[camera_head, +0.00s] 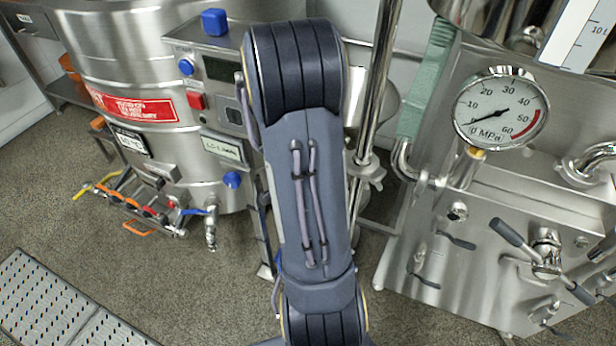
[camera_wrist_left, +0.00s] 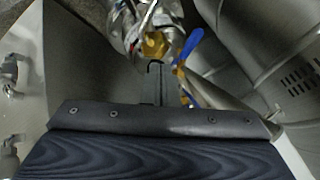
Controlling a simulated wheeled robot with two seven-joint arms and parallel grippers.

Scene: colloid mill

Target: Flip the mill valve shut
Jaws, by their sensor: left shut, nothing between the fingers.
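A valve lever with a blue handle (camera_wrist_left: 190,45) shows in the left wrist view, beside a brass-coloured hex fitting (camera_wrist_left: 155,45) and shiny metal piping. My left gripper (camera_wrist_left: 157,72) is shut and empty, its tips just below the fitting and to the left of the lever's lower part. I cannot tell whether they touch. The lever slants up to the right in this view. In the head view my arm covers the middle of the picture, and the gripper and this valve are hidden behind it. My right gripper is not in view.
A steel tank (camera_head: 140,60) stands at the left, with a small blue-handled tap (camera_head: 210,225) low on it. A tool rack (camera_head: 140,205) is beside it. A steel panel with a pressure gauge (camera_head: 501,108) and levers (camera_head: 545,255) stands at the right. A perforated step (camera_head: 60,305) lies lower left.

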